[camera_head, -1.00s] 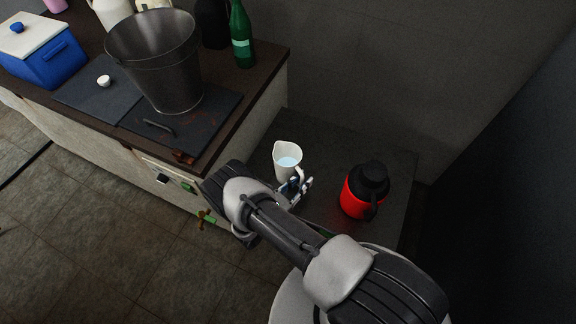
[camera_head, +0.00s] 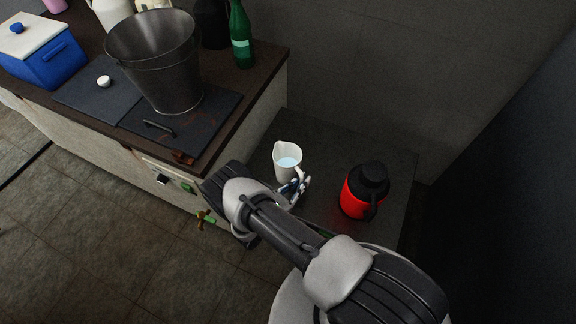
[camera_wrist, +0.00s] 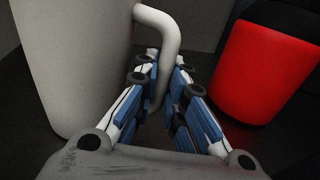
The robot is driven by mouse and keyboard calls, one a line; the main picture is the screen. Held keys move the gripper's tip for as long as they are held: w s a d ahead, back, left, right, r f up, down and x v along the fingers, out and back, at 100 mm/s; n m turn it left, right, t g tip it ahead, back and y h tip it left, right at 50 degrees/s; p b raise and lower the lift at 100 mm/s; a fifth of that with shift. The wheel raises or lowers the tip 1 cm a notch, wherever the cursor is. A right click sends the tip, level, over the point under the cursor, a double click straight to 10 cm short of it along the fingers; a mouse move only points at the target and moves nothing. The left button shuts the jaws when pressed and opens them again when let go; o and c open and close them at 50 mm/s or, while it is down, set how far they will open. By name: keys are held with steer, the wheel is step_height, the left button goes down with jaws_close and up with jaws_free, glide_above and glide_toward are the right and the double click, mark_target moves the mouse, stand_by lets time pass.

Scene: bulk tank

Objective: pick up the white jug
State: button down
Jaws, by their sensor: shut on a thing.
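The white jug (camera_head: 287,161) stands upright on the low dark surface, with pale blue liquid inside. Its handle faces my gripper. In the wrist view the jug (camera_wrist: 66,62) fills the left side, and its curved handle (camera_wrist: 172,38) comes down between my fingers. My gripper (camera_head: 299,186) is at the handle side of the jug. In the wrist view my gripper (camera_wrist: 166,62) is shut on the lower part of the handle. The fingertips partly hide where they touch it.
A red and black flask (camera_head: 364,190) stands close on the right of my gripper. The higher counter (camera_head: 240,113) at left holds a metal bucket (camera_head: 160,62), a green bottle (camera_head: 241,36) and a blue cooler (camera_head: 42,58). A wall is behind.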

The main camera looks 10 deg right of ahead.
steer(key=shift+r, duration=0.1)
step_height(320, 180, up, 20)
steer(key=p, duration=0.7)
stand_by(0.8)
